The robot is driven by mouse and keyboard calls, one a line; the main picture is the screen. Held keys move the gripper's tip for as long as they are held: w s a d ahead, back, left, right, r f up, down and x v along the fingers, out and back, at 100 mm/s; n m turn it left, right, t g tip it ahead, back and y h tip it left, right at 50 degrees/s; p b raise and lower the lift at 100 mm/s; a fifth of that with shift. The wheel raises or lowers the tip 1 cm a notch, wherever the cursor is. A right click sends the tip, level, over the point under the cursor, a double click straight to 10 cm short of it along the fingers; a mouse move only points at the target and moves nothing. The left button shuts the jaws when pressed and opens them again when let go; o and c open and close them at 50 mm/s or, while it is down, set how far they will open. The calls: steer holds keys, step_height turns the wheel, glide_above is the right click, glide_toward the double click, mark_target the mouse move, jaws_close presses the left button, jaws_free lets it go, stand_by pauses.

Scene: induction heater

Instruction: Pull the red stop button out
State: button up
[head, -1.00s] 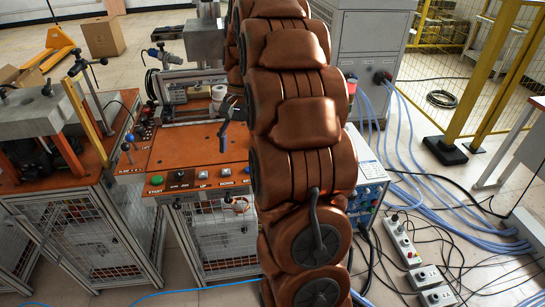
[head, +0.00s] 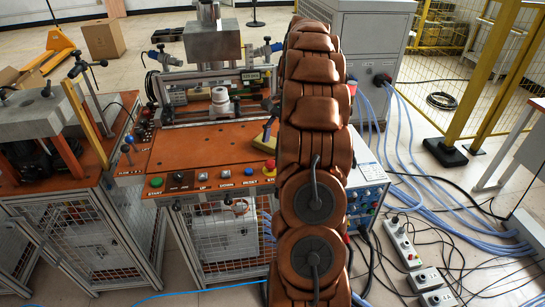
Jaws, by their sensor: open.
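The red stop button (head: 270,164) sits at the right end of the button row on the front edge of the orange machine table (head: 190,150). It is a rounded red knob, close to the left side of my brown arm. My gripper (head: 268,130) shows only in part, as a dark finger beside the arm. It is open, above and behind the button in the picture and apart from it. The rest of the gripper is hidden by the arm.
A green button (head: 156,182), a black knob (head: 179,177) and several small buttons share the front strip. A white-and-blue power unit (head: 366,185) stands right of my arm. Blue hoses and power strips (head: 402,240) lie on the floor at right. The orange tabletop is largely clear.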

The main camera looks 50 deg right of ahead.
mark_target(271, 162)
steer(key=shift+p+x, duration=0.65)
steer(key=shift+x, duration=2.25)
jaws_close()
